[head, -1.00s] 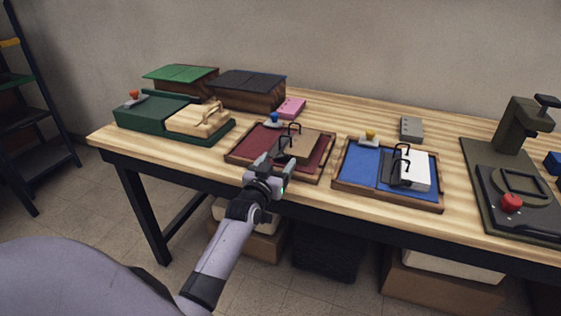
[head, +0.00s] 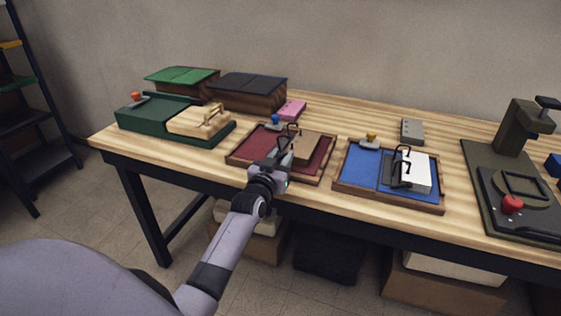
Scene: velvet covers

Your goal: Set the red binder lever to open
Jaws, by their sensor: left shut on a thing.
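The red binder (head: 250,146) lies open on the table, a dark red tray-like cover with a wooden rim. It has black ring arches (head: 293,129), a brown block of sheets (head: 309,146) on its right side and a blue knob (head: 275,119) on a grey base at its back edge. My left gripper (head: 279,158) reaches over the front edge to the middle strip by the near arch. It is shut on a small part there, which looks like the binder's lever. The gripper hides most of this part. My right gripper is not in view.
A blue binder (head: 360,169) with white sheets and a yellow knob lies to the right. A green case (head: 150,114) with a wooden handled block is to the left. Lidded boxes (head: 247,91), a pink block (head: 292,109) and a grey block (head: 411,130) stand behind. A dark press (head: 484,160) is far right.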

